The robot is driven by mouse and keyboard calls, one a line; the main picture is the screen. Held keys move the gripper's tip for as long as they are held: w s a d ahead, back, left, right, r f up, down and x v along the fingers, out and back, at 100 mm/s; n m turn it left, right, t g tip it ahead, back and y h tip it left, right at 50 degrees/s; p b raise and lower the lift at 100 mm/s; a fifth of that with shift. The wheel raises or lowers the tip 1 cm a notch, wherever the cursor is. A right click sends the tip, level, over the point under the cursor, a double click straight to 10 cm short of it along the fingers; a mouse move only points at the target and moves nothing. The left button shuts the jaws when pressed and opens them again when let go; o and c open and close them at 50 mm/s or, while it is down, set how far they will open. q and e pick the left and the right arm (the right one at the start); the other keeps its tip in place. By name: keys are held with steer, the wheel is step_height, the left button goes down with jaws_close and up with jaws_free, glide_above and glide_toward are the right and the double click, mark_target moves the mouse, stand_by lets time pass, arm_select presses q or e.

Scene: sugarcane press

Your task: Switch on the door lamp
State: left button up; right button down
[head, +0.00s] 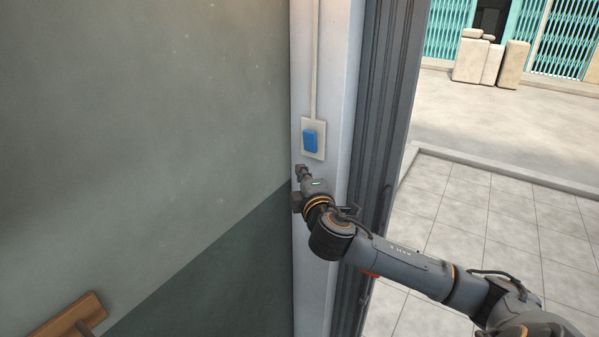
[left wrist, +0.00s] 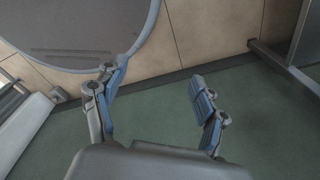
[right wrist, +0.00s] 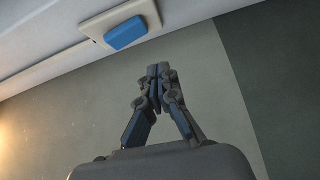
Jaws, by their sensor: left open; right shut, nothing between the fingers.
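A blue rocker switch (head: 310,140) sits on a cream wall plate (head: 321,150) on the white door post, with a pale conduit running up from it. In the right wrist view the blue switch (right wrist: 125,33) and its plate (right wrist: 148,12) show at the upper left. My right gripper (head: 301,172) is shut and empty, just below the plate in the head view. In the right wrist view its closed fingertips (right wrist: 158,72) are apart from the switch in the picture. My left gripper (left wrist: 160,78) is open and empty, seen only in the left wrist view. No lamp is in view.
A green-grey wall (head: 150,110) fills the left side. A dark folded metal door (head: 385,110) stands right of the post, beside the open doorway. A wooden piece (head: 62,318) shows at lower left. A round grey object (left wrist: 85,35) is near my left gripper.

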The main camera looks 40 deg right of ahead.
arm_select(q)
steer(key=d+f+b, duration=0.1)
steer(key=w+d+f+b, duration=0.1)
steer(key=shift+f, duration=0.4)
arm_select(e)
steer(key=s+a+f, duration=0.1)
steer(key=s+a, duration=0.1)
steer(key=s, duration=0.4)
steer(key=shift+s+f, duration=0.2)
steer(key=shift+s, duration=0.1)
